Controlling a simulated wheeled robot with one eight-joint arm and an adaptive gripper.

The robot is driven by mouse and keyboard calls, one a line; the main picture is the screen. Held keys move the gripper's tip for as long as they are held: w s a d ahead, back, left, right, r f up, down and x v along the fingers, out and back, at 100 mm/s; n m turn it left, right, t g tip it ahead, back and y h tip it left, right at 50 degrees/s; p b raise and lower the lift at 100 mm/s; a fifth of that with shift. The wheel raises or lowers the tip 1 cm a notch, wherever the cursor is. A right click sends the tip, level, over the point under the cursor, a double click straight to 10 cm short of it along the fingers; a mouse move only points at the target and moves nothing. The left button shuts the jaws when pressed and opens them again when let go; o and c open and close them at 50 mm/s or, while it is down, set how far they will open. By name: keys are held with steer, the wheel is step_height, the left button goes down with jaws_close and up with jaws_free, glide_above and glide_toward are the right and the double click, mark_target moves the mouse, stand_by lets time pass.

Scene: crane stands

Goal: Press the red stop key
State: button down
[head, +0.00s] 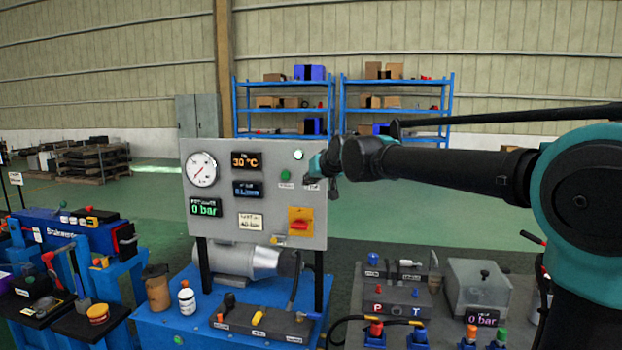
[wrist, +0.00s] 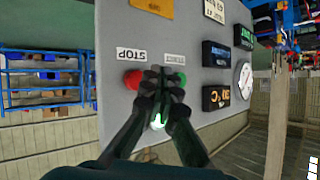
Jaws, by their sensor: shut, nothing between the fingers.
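The red stop key (wrist: 132,79) is a round red button on the grey control panel (head: 257,215). In the wrist view it shows just left of my gripper's fingertips (wrist: 163,76), which cover part of its right side; a STOP label (wrist: 138,54) is above it. The fingers are shut and empty, in front of the panel between the red key and the green key (wrist: 180,78). Whether they touch the panel cannot be told. In the head view my gripper (head: 322,170) is at the panel's upper right, and the red key is hidden behind it.
A lit lamp (head: 298,154) is close to the keys. A yellow plate with a red rotary handle (head: 300,222) sits lower on the panel. A gauge (head: 202,169) and displays are at left. A blue bench (head: 160,325) with several fittings stands below.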

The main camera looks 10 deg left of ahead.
steer(key=shift+w, duration=1.1)
steer(key=shift+w, duration=0.15)
stand_by(0.6)
steer(key=shift+w, duration=0.25)
steer(key=shift+w, duration=0.5)
stand_by(0.8)
steer(key=shift+s, duration=0.95)
steer(key=s, duration=0.5)
stand_by(0.4)
